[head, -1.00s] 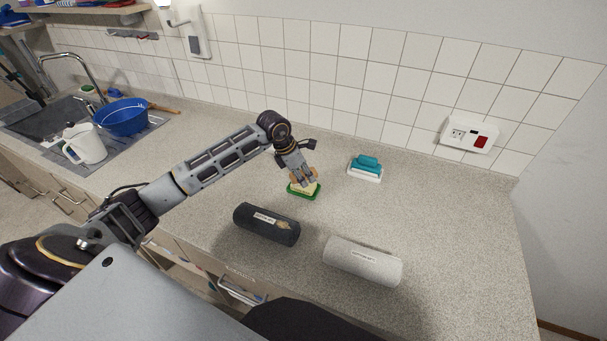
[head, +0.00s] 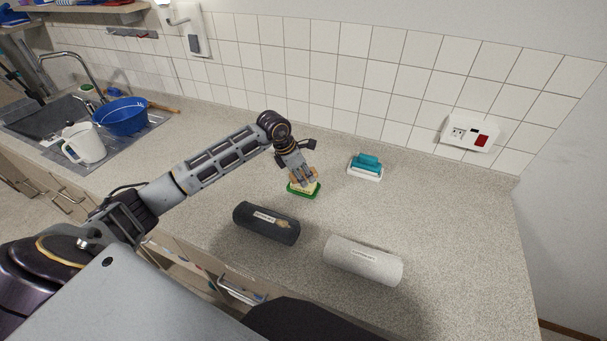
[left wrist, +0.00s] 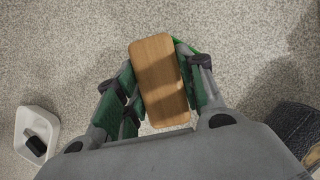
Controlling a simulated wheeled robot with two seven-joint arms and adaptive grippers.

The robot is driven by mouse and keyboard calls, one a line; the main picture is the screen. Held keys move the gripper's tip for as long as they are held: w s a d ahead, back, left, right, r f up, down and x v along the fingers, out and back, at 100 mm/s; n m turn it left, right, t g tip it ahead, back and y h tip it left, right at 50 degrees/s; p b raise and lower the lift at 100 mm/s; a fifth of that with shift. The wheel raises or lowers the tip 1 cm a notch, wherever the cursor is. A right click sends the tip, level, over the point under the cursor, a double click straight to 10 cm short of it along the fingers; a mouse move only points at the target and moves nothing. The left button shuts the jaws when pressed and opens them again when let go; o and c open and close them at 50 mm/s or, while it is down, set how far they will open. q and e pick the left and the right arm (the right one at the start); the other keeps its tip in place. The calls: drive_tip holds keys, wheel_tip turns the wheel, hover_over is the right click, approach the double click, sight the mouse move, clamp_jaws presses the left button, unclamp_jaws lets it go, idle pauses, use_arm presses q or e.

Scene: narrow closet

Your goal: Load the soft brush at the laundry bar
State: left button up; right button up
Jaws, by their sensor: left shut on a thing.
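My left gripper (head: 303,178) is shut on a brush with a flat wooden back (left wrist: 160,80), which lies between the two fingers in the left wrist view. The gripper is low over a green dish (head: 313,195) holding a pale yellow laundry bar (head: 306,188). The brush is right over the bar; its underside is hidden, so I cannot tell whether it touches. A bit of green dish edge (left wrist: 192,48) shows beside the brush in the left wrist view. My right gripper is not in view.
A teal item (head: 366,162) sits on a white tray (head: 366,174) to the right. A black cylinder (head: 266,223) and a light grey cylinder (head: 362,260) lie nearer the front edge. A white jug (head: 88,145) and blue bowl (head: 122,117) stand by the sink. The right counter is clear.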

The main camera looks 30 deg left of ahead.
sight(303, 174)
use_arm(q)
drive_tip(key=shift+f, duration=0.2)
idle(0.5)
drive_tip(key=shift+r, duration=0.1)
idle(0.5)
drive_tip(key=shift+r, duration=0.8)
drive_tip(key=shift+r+p, duration=1.4)
drive_tip(key=shift+r, duration=1.2)
drive_tip(key=shift+s, duration=0.15)
